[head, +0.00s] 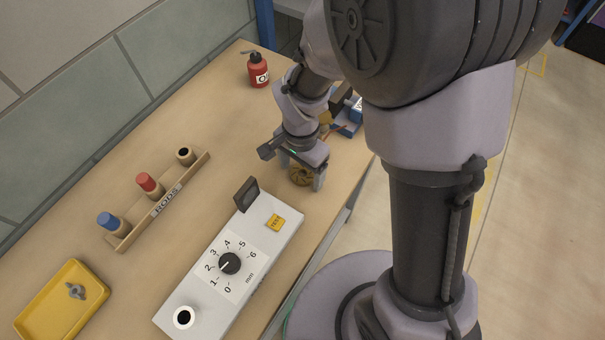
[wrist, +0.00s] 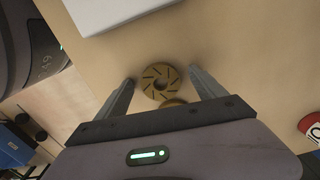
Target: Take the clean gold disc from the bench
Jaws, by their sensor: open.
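A gold disc (wrist: 147,82) with a centre hole and dark radial slots lies flat on the wooden bench (head: 215,110). In the wrist view it lies between my fingertips, with a gap on each side. A second gold round edge (wrist: 173,103) shows just beside it, mostly hidden by my gripper body. In the head view gold (head: 300,177) shows between the fingers, partly covered; I cannot tell two discs apart there. My gripper (wrist: 162,78) is open and empty, pointing down over the discs; it also shows in the head view (head: 301,174).
A white dial box (head: 203,298) with a yellow button stands close by. A rod rack (head: 158,207) and a yellow tray (head: 43,317) with a grey wing-shaped part are further left. The bench's right edge is near.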

